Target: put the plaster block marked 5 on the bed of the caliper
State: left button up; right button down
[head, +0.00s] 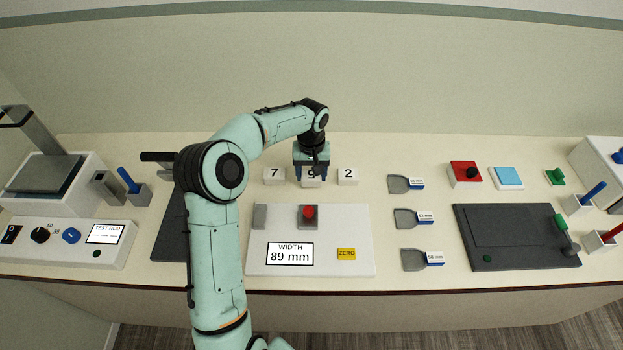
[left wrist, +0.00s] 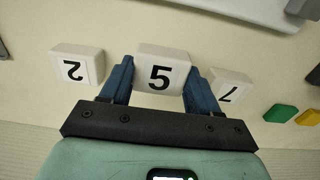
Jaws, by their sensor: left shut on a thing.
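The plaster block marked 5 (left wrist: 162,72) is white and lies between the fingers of my left gripper (left wrist: 160,88). In the head view my left gripper (head: 311,170) is at the middle of a row of three white blocks, shut on the middle one and partly covering its digit. I cannot tell whether the block touches the counter. The caliper (head: 325,262) is a white plate in front of the row. It has a grey fixed jaw (head: 260,217), a grey sliding jaw with a red knob (head: 308,213), and a display reading 89 mm. My right gripper is out of view.
Block 7 (head: 274,176) and block 2 (head: 348,176) stand close on either side. Several labelled gauges (head: 408,218) lie to the right of the caliper, with a dark board (head: 515,240) beyond. My left arm covers part of a dark plate (head: 170,230) left of the caliper.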

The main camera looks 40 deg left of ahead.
aim_at(311, 174)
pick_arm(q)
jog(key=shift+f, duration=1.4)
jog(key=shift+f, duration=0.2)
jog(key=o, duration=1.2)
jog(key=shift+c, duration=0.2)
jog(key=shift+r, duration=0.1)
